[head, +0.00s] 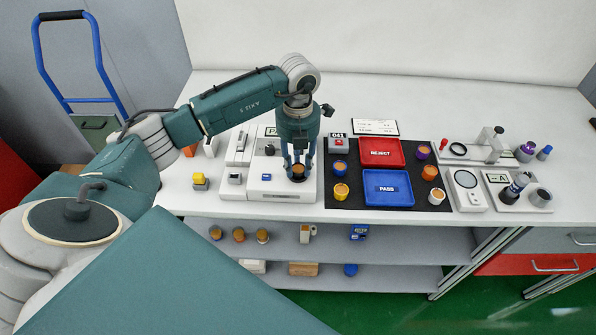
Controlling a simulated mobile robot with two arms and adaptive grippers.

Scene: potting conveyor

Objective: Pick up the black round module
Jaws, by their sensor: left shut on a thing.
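The black round module (298,173) has a dark body and an orange-brown top. It sits at the right part of the white conveyor unit (248,194). My left gripper (298,167) points straight down over the module and is shut on it, with one finger on each side. The fingers hide part of its sides, and I cannot tell if it is clear of the surface. My right gripper is out of view.
Right of the gripper, a black mat holds a red REJECT tray (402,153), a blue PASS tray (409,202) and several coloured round modules, such as a yellow one (341,192). A magnifier stand and instruments occupy the right side. Shelves below hold more parts.

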